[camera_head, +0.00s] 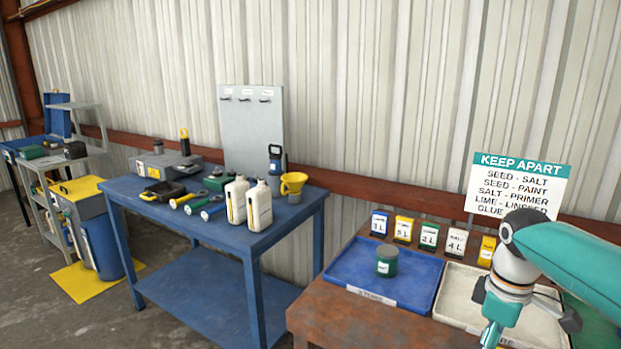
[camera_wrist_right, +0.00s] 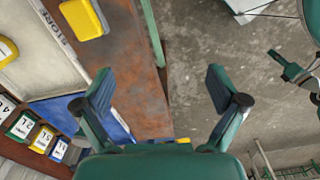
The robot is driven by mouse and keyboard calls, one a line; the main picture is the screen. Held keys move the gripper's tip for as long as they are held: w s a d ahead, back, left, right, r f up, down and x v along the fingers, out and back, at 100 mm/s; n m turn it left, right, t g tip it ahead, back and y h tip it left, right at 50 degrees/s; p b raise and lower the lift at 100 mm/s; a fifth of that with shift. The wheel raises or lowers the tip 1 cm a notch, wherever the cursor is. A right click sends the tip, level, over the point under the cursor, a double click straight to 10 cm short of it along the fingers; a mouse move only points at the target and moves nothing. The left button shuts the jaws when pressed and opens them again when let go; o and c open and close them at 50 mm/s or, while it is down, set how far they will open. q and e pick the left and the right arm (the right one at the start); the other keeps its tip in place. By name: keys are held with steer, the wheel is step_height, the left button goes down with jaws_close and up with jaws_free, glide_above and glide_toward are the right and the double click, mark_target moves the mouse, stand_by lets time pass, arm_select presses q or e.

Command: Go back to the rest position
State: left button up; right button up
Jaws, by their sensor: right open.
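My right gripper (camera_head: 492,335) is at the lower right of the head view, in front of the white tray on the brown table; its fingertips are cut off by the bottom edge. In the right wrist view my right gripper (camera_wrist_right: 160,90) has its two fingers spread wide with nothing between them. The brown table's edge and the grey floor show behind the fingers.
The brown table (camera_head: 330,318) holds a blue tray (camera_head: 345,265) with a green can (camera_head: 387,261), a white tray (camera_head: 453,300), and several number cards. A yellow object (camera_wrist_right: 83,18) shows in the wrist view. A blue bench (camera_head: 215,230) with bottles stands left.

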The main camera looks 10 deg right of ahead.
steer(key=w+a+f+m+y, duration=0.1)
steer(key=a+f+m, duration=0.1)
steer(key=a+f, duration=0.75)
steer(key=w+a+f+m+y, duration=0.15)
steer(key=a+f, duration=0.35)
steer(key=f, duration=1)
steer(key=s+a+f+m, duration=0.3)
steer(key=s+a+f, duration=0.2)
steer(key=s+f, duration=0.2)
steer(key=s+a+f+m+y, duration=0.1)
steer(key=s+a+f+m, duration=0.2)
steer(key=s+a+f, duration=0.3)
steer(key=s+f, duration=0.1)
steer(key=s, duration=0.2)
steer(key=shift+s+f, duration=0.25)
steer(key=shift+f, duration=0.1)
steer(key=shift+y, duration=0.25)
